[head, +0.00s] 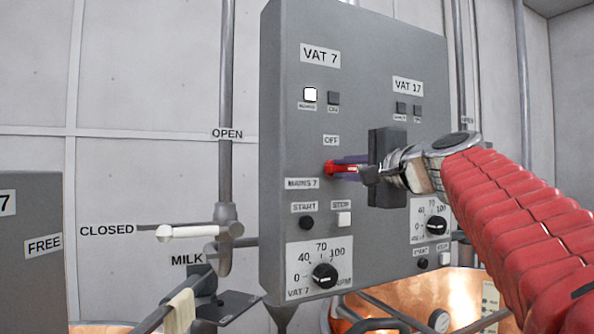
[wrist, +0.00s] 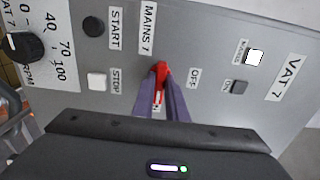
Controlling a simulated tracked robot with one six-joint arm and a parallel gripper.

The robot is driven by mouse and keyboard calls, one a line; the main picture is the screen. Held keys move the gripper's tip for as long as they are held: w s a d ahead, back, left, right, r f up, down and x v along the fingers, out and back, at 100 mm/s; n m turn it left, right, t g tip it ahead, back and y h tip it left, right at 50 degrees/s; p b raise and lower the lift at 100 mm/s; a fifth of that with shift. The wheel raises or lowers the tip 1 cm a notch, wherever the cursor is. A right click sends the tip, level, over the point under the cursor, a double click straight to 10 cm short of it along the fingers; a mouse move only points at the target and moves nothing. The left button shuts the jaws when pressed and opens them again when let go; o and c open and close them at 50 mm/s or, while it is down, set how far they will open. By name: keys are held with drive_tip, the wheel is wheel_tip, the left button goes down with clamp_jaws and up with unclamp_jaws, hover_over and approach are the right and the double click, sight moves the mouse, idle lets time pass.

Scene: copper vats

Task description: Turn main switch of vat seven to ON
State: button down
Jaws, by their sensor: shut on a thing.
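The grey control panel (head: 290,120) has a VAT 7 label (head: 320,55) at its upper left. The red main switch (head: 329,168) sits below the OFF label (head: 331,141) and above the MAINS 7 label (head: 302,184). My gripper (head: 345,165) reaches in from the right, its purple fingers closed around the red switch. In the wrist view the red switch (wrist: 161,72) shows between the fingertips, beside the OFF label (wrist: 195,78). The fingers and dark gripper body hide part of the switch, so its exact angle is hard to tell.
START (head: 307,222) and STOP (head: 344,219) buttons and an RPM dial (head: 325,275) lie below the switch. A white square lamp (head: 310,94) is above it. VAT 17 controls (head: 436,225) are behind my gripper. A pipe with a white lever (head: 190,231) stands left.

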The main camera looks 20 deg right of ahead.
drive_tip(key=shift+w+d+f, duration=0.1)
drive_tip(key=shift+d+f, duration=0.05)
drive_tip(key=shift+f, duration=0.1)
drive_tip(key=c, duration=2)
unclamp_jaws()
drive_tip(key=shift+c, duration=0.2)
drive_tip(key=shift+o, duration=1.4)
drive_tip(key=shift+r, duration=0.15)
drive_tip(key=shift+s, duration=0.2)
